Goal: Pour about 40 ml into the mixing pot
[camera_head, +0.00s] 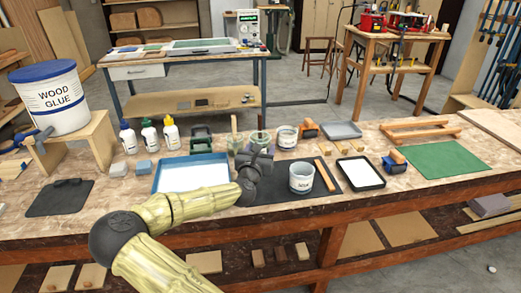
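A whitish pot (301,178) with a printed label stands upright on a dark mat (275,192) on the workbench; it looks like the mixing pot, and I cannot see how full it is. My gripper (261,153) is left of the pot and slightly farther back, pointing away from me. Its fingers are dark and too small to tell whether they are open or shut. A greenish glass jar (260,138) shows directly beyond the gripper; I cannot tell whether they touch. Another jar (235,144) with a stick in it and a pale jar (287,137) stand nearby.
A large wood glue tub (50,98) sits on a wooden stand at left, beside several glue bottles (147,135). A blue-rimmed tray (160,177) lies left of my gripper. A wooden stick (325,174) and a black-rimmed tray (361,173) lie right of the pot.

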